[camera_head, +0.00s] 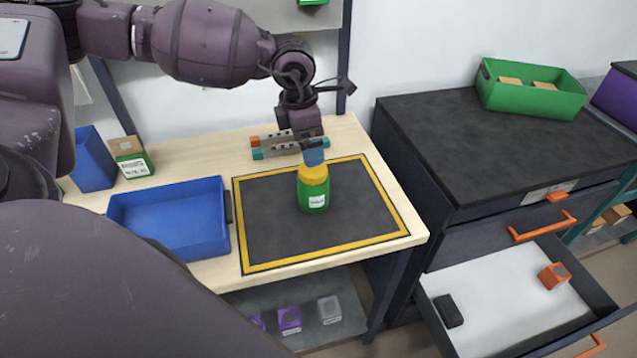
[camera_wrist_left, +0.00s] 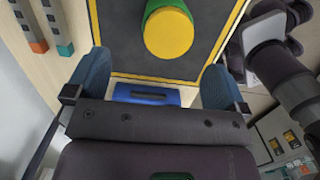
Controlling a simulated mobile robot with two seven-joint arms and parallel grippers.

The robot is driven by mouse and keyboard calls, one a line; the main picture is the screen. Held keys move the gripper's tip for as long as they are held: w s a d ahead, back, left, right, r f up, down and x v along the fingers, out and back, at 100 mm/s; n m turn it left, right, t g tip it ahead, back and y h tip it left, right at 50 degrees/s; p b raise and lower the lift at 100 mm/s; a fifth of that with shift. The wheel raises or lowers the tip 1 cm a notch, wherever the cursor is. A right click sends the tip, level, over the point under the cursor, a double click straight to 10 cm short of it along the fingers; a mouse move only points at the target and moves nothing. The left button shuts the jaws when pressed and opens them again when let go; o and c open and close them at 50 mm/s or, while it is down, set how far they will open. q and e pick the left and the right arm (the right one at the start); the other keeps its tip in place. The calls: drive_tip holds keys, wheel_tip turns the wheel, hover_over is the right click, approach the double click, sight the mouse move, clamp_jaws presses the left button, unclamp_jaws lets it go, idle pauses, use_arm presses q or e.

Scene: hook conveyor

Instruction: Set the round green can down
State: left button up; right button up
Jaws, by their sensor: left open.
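The round green can (camera_head: 313,195) with a yellow lid stands upright on the black mat (camera_head: 265,225) with a yellow border. In the left wrist view the can's yellow lid (camera_wrist_left: 169,33) is beyond the fingertips, centred between them. My left gripper (camera_head: 314,157) is just behind and above the can. In the left wrist view the left gripper (camera_wrist_left: 158,77) has its blue fingers wide apart with nothing between them. In the head view one finger largely hides the other. My right gripper is not in view.
A blue tray (camera_head: 175,250) sits left of the mat, with a blue bin (camera_head: 91,160) and a green-and-brown box (camera_head: 131,158) behind. Two grey bars with coloured ends (camera_head: 278,145) lie behind the mat. At right, a dark cabinet (camera_head: 470,150) has an open drawer (camera_head: 500,310).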

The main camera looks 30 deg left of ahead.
sight(314, 175)
use_arm(q)
drive_tip(key=f, duration=0.4)
drive_tip(key=shift+d+f, duration=0.25)
drive_tip(key=shift+d, duration=0.05)
drive_tip(key=shift+d+f, duration=0.15)
drive_tip(key=shift+f, duration=0.45)
drive_tip(key=f, duration=0.3)
drive_tip(key=shift+d+f, duration=0.15)
drive_tip(key=shift+d, duration=0.15)
drive_tip(key=shift+f, duration=0.45)
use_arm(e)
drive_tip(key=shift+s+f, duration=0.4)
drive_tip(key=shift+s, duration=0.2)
use_arm(q)
drive_tip(key=shift+c, duration=0.5)
drive_tip(key=c, duration=1)
drive_tip(key=shift+w, duration=0.1)
drive_tip(key=shift+c, duration=0.5)
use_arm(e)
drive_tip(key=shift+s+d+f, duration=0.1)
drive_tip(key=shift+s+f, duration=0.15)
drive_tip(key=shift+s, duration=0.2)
